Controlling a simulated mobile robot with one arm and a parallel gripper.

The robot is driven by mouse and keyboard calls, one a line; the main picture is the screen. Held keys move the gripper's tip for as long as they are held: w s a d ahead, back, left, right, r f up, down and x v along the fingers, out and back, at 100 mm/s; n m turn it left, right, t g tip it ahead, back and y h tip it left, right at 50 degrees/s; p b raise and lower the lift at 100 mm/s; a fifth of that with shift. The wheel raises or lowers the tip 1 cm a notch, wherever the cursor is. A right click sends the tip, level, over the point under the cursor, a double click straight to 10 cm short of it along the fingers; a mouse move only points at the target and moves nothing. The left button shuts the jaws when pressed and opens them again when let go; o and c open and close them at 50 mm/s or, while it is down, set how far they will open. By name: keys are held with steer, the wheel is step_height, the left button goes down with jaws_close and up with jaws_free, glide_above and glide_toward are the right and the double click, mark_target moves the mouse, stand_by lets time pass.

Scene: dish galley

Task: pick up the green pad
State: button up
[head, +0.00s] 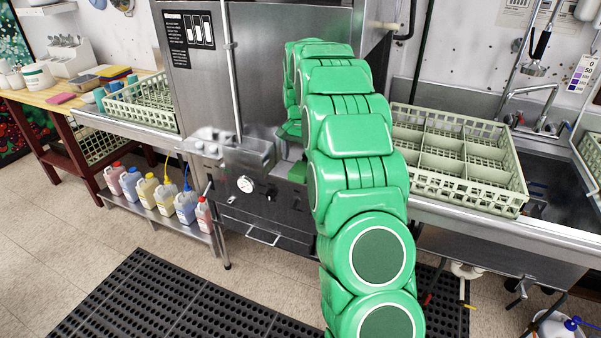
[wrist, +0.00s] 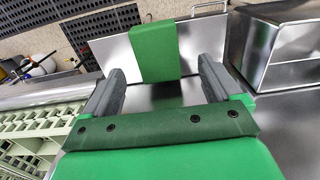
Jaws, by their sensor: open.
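The green pad (wrist: 153,45) is a plain green block in the wrist view, at the top middle against a bare metal surface. My gripper (wrist: 160,66) is open, with one grey finger on each side of the pad's near end in the picture. I see no finger touching it, and cannot tell how far the pad is beyond or below the fingertips. In the head view my green arm reaches to the dishwashing machine and hides my gripper. A small green patch (head: 298,172) shows beside the arm there; I cannot tell if it is the pad.
Pale dish racks stand left (head: 140,103) and right (head: 458,158) of the machine (head: 190,75). A rack (wrist: 28,140) also lies close to my gripper's left in the wrist view. A raised metal part (wrist: 278,45) stands at its right. Several bottles (head: 150,190) sit on the lower shelf.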

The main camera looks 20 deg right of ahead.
mark_target(301, 168)
steer(key=shift+s+f, duration=0.15)
steer(key=shift+f, duration=1.8)
steer(key=c, duration=1.1)
